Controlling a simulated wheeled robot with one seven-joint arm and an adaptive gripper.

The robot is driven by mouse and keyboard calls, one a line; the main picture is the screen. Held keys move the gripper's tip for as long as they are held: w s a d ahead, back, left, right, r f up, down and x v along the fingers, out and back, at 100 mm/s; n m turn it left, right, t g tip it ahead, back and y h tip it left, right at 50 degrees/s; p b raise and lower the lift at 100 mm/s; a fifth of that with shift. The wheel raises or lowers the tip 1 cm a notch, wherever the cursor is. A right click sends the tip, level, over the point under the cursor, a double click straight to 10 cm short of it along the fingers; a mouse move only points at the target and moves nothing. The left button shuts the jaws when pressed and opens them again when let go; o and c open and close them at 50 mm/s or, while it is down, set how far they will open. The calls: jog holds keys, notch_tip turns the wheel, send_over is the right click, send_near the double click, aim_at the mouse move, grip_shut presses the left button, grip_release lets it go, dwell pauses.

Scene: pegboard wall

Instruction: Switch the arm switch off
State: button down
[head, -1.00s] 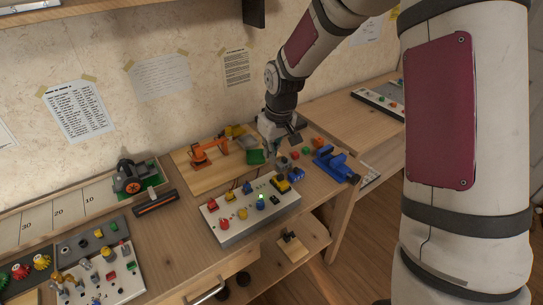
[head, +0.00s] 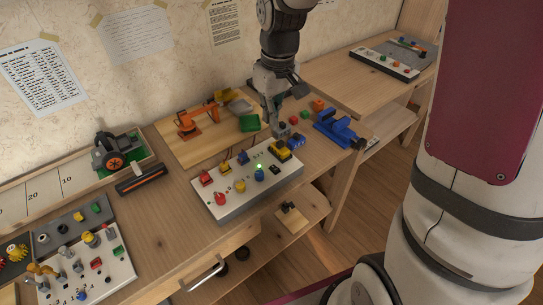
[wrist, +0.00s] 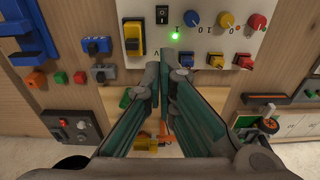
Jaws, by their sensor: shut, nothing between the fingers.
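A pale control panel (head: 232,206) stands on the bench, with red, yellow and blue knobs and toggles. It also carries a black rocker switch (wrist: 162,15), a large yellow switch (wrist: 134,38) and a lit green lamp (wrist: 176,36). I cannot tell which control is marked as the arm switch. A small orange model arm (head: 190,122) stands on a wooden board behind the panel. My gripper (head: 278,134) is shut and empty, above the panel's back right end by the yellow switch (head: 279,151). In the wrist view its fingertips (wrist: 163,62) overlap the panel's edge below the lamp.
A blue vise (head: 338,129) and small colored blocks lie right of the gripper. A green tray (head: 250,123) is behind. A black-and-orange wheeled device (head: 115,156) and another knob board (head: 105,270) are at left. Bare bench shows left of the panel.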

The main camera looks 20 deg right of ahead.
jog(key=b, duration=0.1)
send_over(273, 166)
jog(key=w, duration=0.1)
jog(key=f, duration=1)
jog(key=shift+w+a, duration=0.2)
jog(key=shift+a, duration=0.05)
jog(key=shift+s+d+f+b, duration=0.15)
jog(key=shift+s+f, duration=0.1)
jog(key=shift+f, duration=0.3)
jog(key=shift+s+d+f+b, duration=0.15)
jog(key=shift+s+f, duration=0.1)
jog(key=shift+f, duration=0.25)
jog(key=shift+s+f, duration=0.3)
jog(key=shift+f, duration=0.45)
